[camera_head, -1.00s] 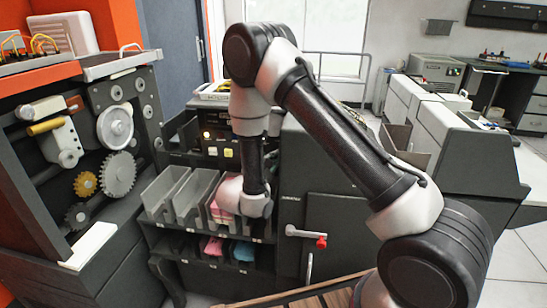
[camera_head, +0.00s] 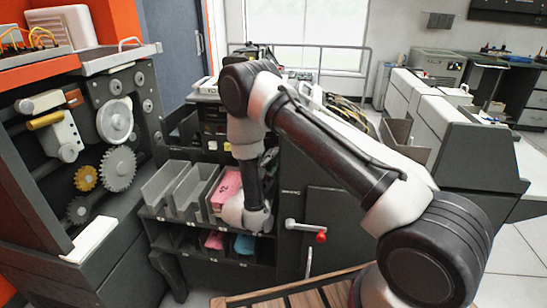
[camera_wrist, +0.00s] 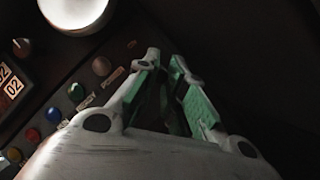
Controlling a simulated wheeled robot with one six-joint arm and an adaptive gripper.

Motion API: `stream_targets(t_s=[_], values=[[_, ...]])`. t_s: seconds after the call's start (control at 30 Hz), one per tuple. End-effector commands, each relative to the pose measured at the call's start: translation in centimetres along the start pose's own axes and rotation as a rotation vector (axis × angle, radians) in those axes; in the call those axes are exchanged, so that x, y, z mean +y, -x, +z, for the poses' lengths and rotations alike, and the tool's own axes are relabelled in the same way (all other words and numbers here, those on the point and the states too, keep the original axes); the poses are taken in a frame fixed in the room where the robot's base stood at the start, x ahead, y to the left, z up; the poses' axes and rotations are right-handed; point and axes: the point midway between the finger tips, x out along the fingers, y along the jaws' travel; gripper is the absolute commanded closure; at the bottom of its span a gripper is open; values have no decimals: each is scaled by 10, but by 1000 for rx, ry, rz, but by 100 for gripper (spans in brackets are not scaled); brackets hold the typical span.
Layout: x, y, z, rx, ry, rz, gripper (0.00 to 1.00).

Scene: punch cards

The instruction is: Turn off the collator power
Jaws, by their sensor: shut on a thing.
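The collator is the dark machine (camera_head: 328,225) with card pockets, in the middle of the head view. My gripper (camera_wrist: 165,62) has its green-padded fingers closed together by the collator's control panel in the wrist view. Its tips are near the POWER label (camera_wrist: 113,79) and a red round light or button (camera_wrist: 101,66). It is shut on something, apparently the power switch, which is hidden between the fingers. In the head view my gripper is hidden behind my wrist, in front of the pockets.
The panel also has several coloured lights or buttons (camera_wrist: 54,115), a dark knob (camera_wrist: 21,47) and a number display (camera_wrist: 12,88). Pink cards (camera_head: 228,185) lie in a pocket. Exposed gears (camera_head: 117,169) stand at left.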

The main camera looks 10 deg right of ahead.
Motion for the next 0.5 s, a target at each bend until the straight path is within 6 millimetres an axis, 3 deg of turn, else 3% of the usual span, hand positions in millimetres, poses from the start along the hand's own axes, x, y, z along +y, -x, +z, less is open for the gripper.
stream_targets(t_s=[0.1, 0.13, 0.27, 0.5], values=[[2, 0, -1, 3, -4, 2, 100], [2, 0, -1, 3, -4, 2, 87], [2, 0, -1, 2, -3, 2, 65], [1, 0, 0, 1, -2, 1, 65]])
